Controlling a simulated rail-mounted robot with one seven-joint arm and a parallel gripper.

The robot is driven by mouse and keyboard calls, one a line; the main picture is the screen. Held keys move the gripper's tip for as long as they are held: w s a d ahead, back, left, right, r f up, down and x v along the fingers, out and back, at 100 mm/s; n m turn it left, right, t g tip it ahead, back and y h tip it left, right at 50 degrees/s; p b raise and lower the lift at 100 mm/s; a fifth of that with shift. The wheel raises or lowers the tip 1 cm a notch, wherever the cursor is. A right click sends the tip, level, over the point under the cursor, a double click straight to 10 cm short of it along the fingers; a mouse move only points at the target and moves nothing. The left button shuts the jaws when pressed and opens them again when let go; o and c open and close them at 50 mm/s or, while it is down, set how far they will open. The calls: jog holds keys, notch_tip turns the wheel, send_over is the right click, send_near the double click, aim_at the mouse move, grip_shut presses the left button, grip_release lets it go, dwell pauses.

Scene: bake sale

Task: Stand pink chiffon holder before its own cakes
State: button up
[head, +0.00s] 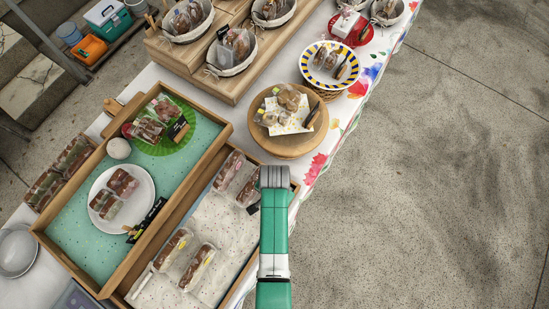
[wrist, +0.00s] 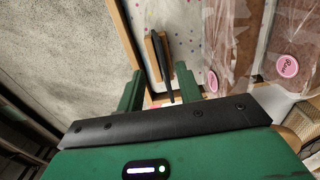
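A small black card holder on a wooden foot (wrist: 161,62) stands between my gripper's two green fingers in the wrist view, its card nearly edge-on. I cannot read its face. My gripper (wrist: 160,90) is open around it, with gaps on both sides. Wrapped brown cakes with round pink labels (wrist: 287,66) lie to the right in that view. In the head view my gripper (head: 273,178) is over the right edge of the speckled tray, by two wrapped cakes (head: 230,172). A bit of black card (head: 253,208) shows beside my arm, which hides the rest.
Two yellow-labelled wrapped cakes (head: 197,267) lie nearer in the same tray (head: 206,222). The teal tray (head: 90,240) holds a white plate (head: 137,176), a green plate (head: 160,147) and other black holders (head: 155,212). A round wooden stand (head: 290,145) is beyond my gripper.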

notch_tip(320, 180, up, 8)
jog(key=p, duration=0.1)
jog(key=w+r+n+t, duration=0.1)
jog(key=w+r+t, duration=0.35)
jog(key=r, duration=0.55)
jog(key=w+r+n+t, duration=0.1)
jog(key=w+r+t, duration=0.2)
jog(key=w+r, duration=0.5)
jog(key=w+r+n+t, duration=0.1)
jog(key=w+r+t, duration=0.25)
jog(key=r, duration=0.85)
jog(key=s+r+n+t, duration=0.1)
jog(key=s+r+t, duration=0.15)
jog(key=r, duration=0.75)
jog(key=s+r+t, duration=0.1)
jog(key=r+t, duration=0.3)
jog(key=r, duration=0.5)
jog(key=s+r+n+t, duration=0.1)
jog(key=s+r+t, duration=0.15)
jog(key=r, duration=0.75)
jog(key=s+r+n+t, duration=0.1)
jog(key=s+r+t, duration=0.4)
jog(key=s+r, duration=0.5)
notch_tip(320, 180, up, 2)
jog(key=shift+r+n, duration=0.2)
jog(key=shift+n, duration=0.2)
